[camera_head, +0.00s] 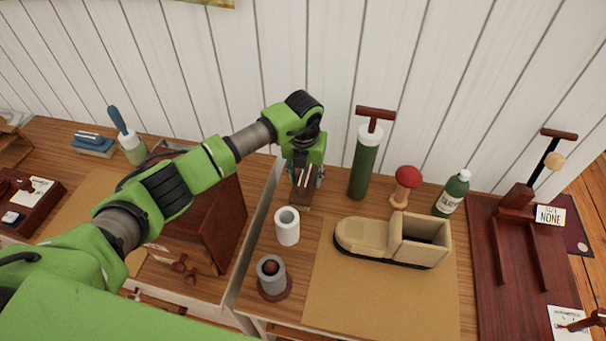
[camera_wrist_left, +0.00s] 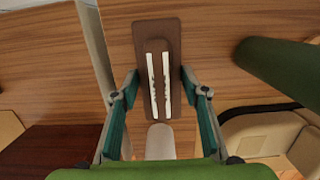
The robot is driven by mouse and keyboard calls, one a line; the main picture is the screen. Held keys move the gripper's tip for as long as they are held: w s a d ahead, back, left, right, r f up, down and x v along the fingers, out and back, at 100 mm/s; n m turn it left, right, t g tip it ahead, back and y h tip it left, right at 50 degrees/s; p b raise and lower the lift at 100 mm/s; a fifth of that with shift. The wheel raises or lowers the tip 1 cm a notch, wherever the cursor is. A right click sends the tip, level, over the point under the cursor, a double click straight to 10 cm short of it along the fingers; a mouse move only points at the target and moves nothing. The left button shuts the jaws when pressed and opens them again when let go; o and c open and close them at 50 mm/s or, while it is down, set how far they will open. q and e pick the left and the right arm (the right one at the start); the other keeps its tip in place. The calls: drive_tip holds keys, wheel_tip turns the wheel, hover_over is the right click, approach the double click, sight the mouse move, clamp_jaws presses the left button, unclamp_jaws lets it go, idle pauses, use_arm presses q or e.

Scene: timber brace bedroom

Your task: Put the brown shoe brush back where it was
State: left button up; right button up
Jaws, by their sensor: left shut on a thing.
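The brown shoe brush (camera_wrist_left: 174,28) is a dark brown rectangular block with two pale strips, between the fingers of my left gripper (camera_wrist_left: 160,75) in the left wrist view. In the head view my left gripper (camera_head: 305,172) points down near the white wall, and the brush (camera_head: 302,198) shows below it. The gripper is shut on the brush by its sides. I cannot tell whether the brush touches the wooden table top. My right gripper is not in view.
A green pump (camera_head: 364,165) stands just right of the brush. A white roll (camera_head: 287,228) and a grey cup (camera_head: 271,275) stand in front. A beige shoe-shaped holder (camera_head: 365,236), red-topped stand (camera_head: 405,185) and green bottle (camera_head: 452,193) are further right. A dark wooden box (camera_head: 215,220) is left.

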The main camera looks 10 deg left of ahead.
use_arm(q)
drive_tip(key=shift+s+d, duration=0.1)
drive_tip(key=shift+d, duration=0.25)
drive_tip(key=o, duration=1.1)
drive_tip(key=shift+f, duration=0.15)
drive_tip(key=shift+a, duration=0.15)
drive_tip(key=shift+r, duration=0.4)
drive_tip(key=r+b, duration=0.1)
drive_tip(key=r, duration=0.2)
drive_tip(key=r+b, duration=0.1)
drive_tip(key=r, duration=0.3)
drive_tip(key=s+r+b, duration=0.1)
drive_tip(key=r, duration=0.2)
drive_tip(key=shift+r, duration=0.2)
drive_tip(key=shift+s+r, duration=0.15)
drive_tip(key=shift+r, duration=0.45)
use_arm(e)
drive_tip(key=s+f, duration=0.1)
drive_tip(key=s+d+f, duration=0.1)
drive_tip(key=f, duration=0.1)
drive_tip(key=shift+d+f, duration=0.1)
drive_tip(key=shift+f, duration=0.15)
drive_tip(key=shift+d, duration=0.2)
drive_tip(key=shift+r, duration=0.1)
